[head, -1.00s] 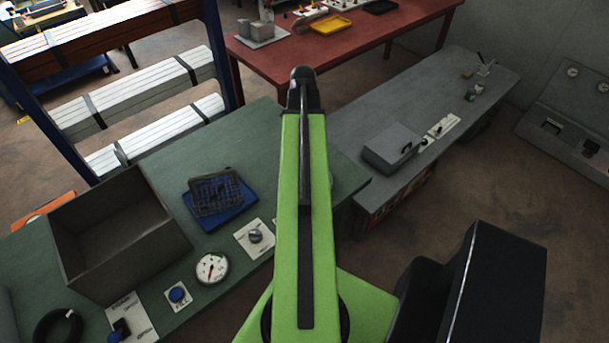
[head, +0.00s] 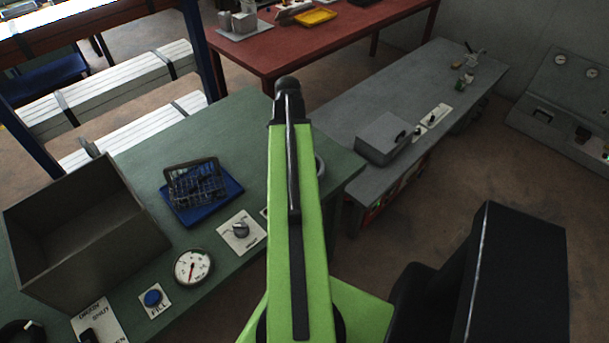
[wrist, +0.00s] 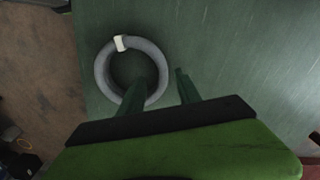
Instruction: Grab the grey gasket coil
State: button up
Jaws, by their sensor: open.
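The grey gasket coil (wrist: 103,75) is a ring with a white band, lying flat on the green bench (wrist: 240,50) near its edge in the wrist view. In the head view, part of the coil (head: 320,166) shows just right of my green arm, which hides the rest. My gripper (wrist: 161,76) is open and empty in the wrist view. Its left finger overlaps the ring's opening and lower right part, and its right finger lies just outside the right side. The height gap between fingers and coil is unclear. The head view does not show the fingers.
The green bench also holds a grey open box (head: 75,225), a blue tray (head: 205,208) with a wire basket (head: 195,183), a dial gauge (head: 193,266) and switch plates. A grey bench (head: 400,95) with a metal box (head: 385,138) stands right. A red table (head: 340,35) is behind.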

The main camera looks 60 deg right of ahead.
notch_tip(320, 180, down, 5)
jog(key=b, duration=0.5)
jog(key=shift+w+a+f, duration=0.1)
jog(key=shift+a+f, duration=0.05)
jog(key=shift+f, duration=0.05)
jog(key=shift+r, duration=0.2)
jog(key=shift+c, duration=0.4)
grip_shut()
